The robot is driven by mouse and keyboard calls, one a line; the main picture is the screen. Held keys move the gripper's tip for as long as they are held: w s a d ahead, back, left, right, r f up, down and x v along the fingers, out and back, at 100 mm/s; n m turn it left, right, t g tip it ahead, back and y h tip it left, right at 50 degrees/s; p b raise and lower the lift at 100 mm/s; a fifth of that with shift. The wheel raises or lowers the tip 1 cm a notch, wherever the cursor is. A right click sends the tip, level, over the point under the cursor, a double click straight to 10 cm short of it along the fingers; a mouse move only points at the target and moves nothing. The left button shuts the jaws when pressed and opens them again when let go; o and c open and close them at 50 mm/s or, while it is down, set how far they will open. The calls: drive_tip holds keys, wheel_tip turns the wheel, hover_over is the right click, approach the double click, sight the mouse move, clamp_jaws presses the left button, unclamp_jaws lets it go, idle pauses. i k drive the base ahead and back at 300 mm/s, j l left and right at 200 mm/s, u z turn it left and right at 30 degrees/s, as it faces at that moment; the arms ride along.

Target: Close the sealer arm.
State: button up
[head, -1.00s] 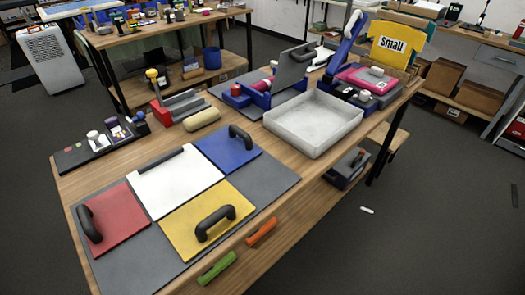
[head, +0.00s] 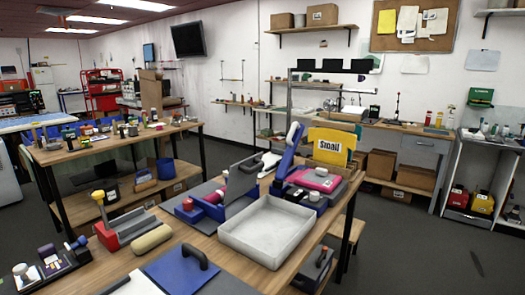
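On the near wooden table, a blue device with a long raised blue arm (head: 288,152) stands at the back right. The arm leans up and away from its base, with a white end at the top. A pink pad (head: 315,179) lies on the dark base beside it. A red and grey device (head: 125,231) with a yellow knob (head: 99,196) on an upright stem stands at the left. No label shows which of these is the sealer; the raised blue arm looks most like a sealer arm standing open. My gripper is not in view.
A pale open tray (head: 269,229) sits in front of the blue device. A grey upright plate with blue blocks (head: 202,210) stands to its left. A tan roll (head: 152,239) and a blue board with black handle (head: 180,270) lie nearer. Open floor (head: 405,240) is at the right.

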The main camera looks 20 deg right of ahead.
sight(288, 149)
drive_tip(key=i+l, duration=0.15)
drive_tip(key=l, duration=0.15)
drive_tip(key=i+l, duration=0.15)
drive_tip(key=l, duration=0.2)
drive_tip(key=i+l, duration=0.35)
drive_tip(key=l, duration=0.3)
drive_tip(key=i+l, duration=0.15)
drive_tip(key=l, duration=0.15)
drive_tip(key=u, duration=0.05)
